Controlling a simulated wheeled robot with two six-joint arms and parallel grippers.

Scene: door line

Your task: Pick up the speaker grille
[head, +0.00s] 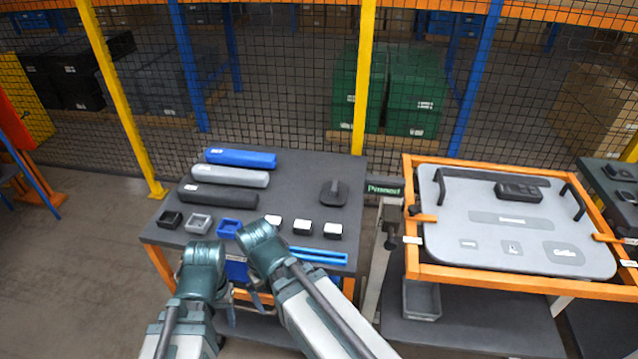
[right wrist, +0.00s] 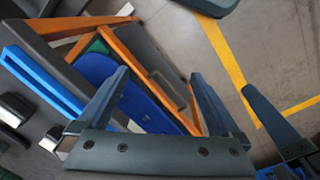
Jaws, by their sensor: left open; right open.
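I cannot tell for sure which part is the speaker grille. A dark part with a flat rounded base and a raised stem (head: 333,192) lies at the right of the grey table. A blue rounded panel (right wrist: 133,98) shows below the table edge in the right wrist view, within an orange frame, partly hidden by my fingers. My right gripper (right wrist: 160,78) is open and empty, its fingers on either side of that panel in the picture, apparently above it. My left gripper (head: 226,300) is low at the table's front edge, mostly hidden by its wrist; it is open.
The grey table (head: 300,175) holds blue, grey and black long bars (head: 240,158), several small boxes and a blue rail (head: 318,256). An orange cart (head: 409,190) with a grey door panel (head: 450,235) stands to the right. A mesh fence is behind.

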